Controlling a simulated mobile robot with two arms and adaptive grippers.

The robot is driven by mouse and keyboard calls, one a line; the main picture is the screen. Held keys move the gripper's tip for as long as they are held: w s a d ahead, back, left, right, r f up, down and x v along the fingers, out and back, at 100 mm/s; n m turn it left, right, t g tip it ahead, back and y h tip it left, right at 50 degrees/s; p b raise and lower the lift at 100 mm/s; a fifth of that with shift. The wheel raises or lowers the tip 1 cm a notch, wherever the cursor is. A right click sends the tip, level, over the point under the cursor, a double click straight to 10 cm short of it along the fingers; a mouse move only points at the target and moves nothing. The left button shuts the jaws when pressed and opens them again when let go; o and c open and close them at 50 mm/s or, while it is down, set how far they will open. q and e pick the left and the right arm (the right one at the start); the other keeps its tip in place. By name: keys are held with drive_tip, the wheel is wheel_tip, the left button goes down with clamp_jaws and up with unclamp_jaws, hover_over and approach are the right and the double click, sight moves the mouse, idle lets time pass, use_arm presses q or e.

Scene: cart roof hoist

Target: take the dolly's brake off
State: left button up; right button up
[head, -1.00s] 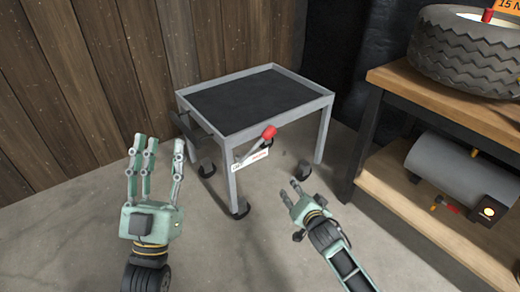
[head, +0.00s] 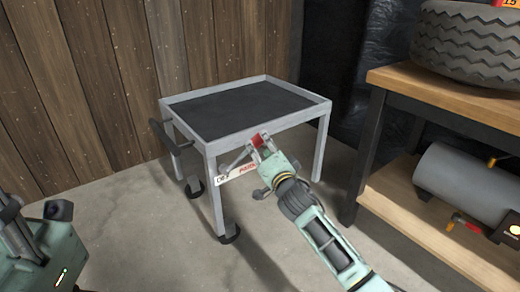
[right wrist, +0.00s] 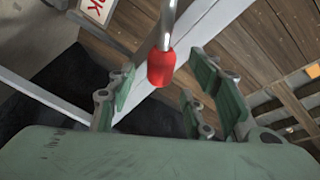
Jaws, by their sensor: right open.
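The dolly is a grey metal cart (head: 212,147) with a black top. Its brake lever has a red knob (head: 259,138) at the cart's near right side, above a white label strip (head: 232,176). My right gripper (head: 262,147) is open at the knob. In the right wrist view the red knob (right wrist: 161,68) lies between the spread fingers of the right gripper (right wrist: 160,95), on a grey rod; I cannot tell whether they touch it. A green part at the lower left of the head view seems to belong to my left arm; its fingers do not show.
A wooden workbench (head: 455,100) with a tyre (head: 470,45) on top stands at the right. A grey cylinder (head: 460,180) lies on its lower shelf. A plank wall is behind the cart. The concrete floor in front is clear.

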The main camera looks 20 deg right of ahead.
drive_tip(key=shift+w+b, duration=0.45)
drive_tip(key=shift+w, duration=1)
drive_tip(key=shift+c, duration=0.5)
clamp_jaws()
